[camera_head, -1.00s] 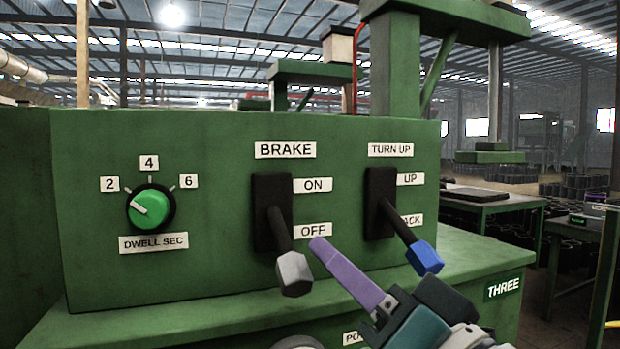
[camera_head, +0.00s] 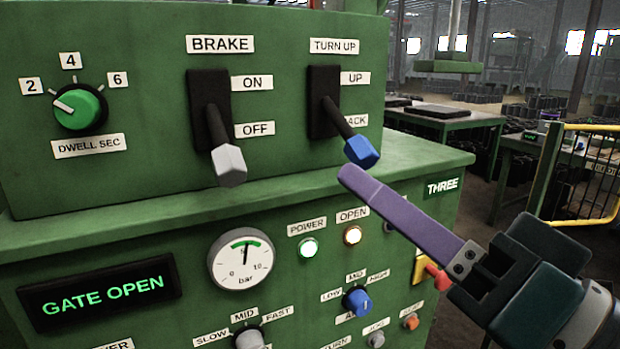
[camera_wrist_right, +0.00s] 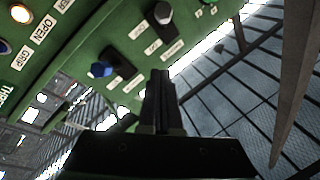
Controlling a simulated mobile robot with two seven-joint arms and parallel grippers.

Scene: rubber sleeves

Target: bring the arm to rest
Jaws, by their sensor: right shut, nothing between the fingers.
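My right gripper (camera_head: 347,178) is shut and empty, its purple fingers slanting up-left in front of the green machine. In the head view its tip shows just below the blue handle of the TURN UP lever (camera_head: 361,150). In the right wrist view the shut fingers (camera_wrist_right: 161,80) hold nothing and look apart from the blue handle (camera_wrist_right: 100,70). The TURN UP lever slants down, its handle below the BACK label. The BRAKE lever (camera_head: 229,165) also points down, its grey handle below OFF. My left gripper is not in view.
The green control box (camera_head: 150,185) fills the left and middle. Its display (camera_head: 100,292) reads GATE OPEN. A pressure gauge (camera_head: 242,260), knobs and lit POWER and OPEN lamps are below the levers. A yellow railing (camera_head: 585,220) stands at the right.

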